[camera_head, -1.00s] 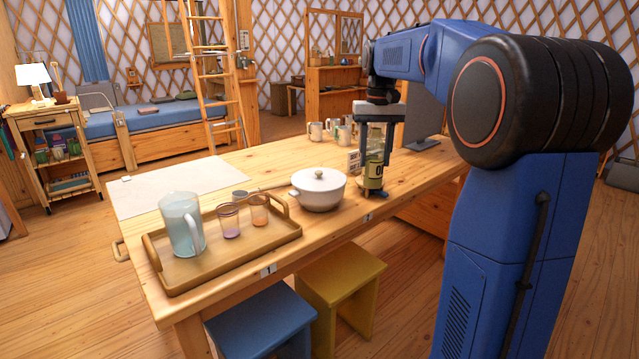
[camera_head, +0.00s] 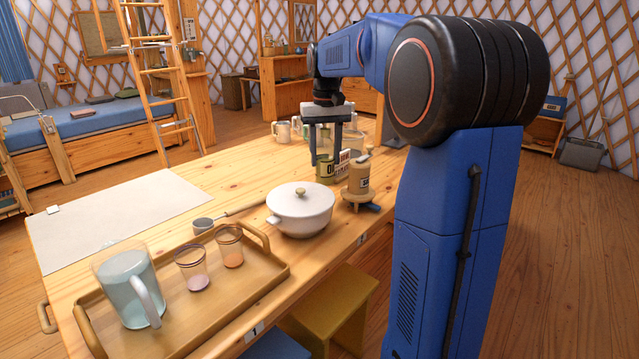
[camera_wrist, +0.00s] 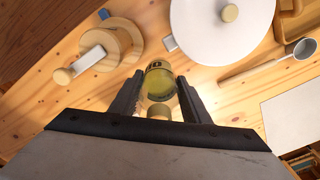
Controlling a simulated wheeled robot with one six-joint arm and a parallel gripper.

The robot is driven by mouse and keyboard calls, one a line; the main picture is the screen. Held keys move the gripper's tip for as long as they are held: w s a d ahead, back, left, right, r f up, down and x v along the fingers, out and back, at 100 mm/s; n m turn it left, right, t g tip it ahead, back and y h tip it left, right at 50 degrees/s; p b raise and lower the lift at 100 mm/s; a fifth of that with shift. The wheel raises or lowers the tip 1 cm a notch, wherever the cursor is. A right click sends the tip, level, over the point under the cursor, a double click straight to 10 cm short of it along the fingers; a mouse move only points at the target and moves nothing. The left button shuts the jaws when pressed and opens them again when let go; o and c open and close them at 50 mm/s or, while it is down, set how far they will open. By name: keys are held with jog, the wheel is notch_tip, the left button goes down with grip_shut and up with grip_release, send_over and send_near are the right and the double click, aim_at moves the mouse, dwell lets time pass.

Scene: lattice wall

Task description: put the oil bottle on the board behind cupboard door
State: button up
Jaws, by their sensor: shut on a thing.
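My gripper (camera_head: 327,158) is shut on the oil bottle (camera_head: 325,170), a clear bottle with yellow-green contents and a dark-lettered label. The bottle is upright over the far part of the wooden table, behind the white pot; I cannot tell whether its base touches the table. In the wrist view the bottle (camera_wrist: 160,82) is between the two fingers (camera_wrist: 158,98). No cupboard door, or board behind one, can be made out in these views.
The white lidded pot (camera_head: 300,208), ladle (camera_head: 204,224) and tray (camera_head: 240,287) with jug and glasses are nearer. Mugs (camera_head: 283,131) stand behind. A pale sheet (camera_head: 120,215) covers the table's left.

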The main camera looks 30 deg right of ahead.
aim_at(326, 130)
jog(key=shift+f, duration=3.1)
jog(key=o, duration=1.1)
jog(key=shift+f, duration=0.15)
notch_tip(326, 130, up, 12)
jog(key=shift+s+r, duration=0.1)
jog(key=shift+r, duration=0.05)
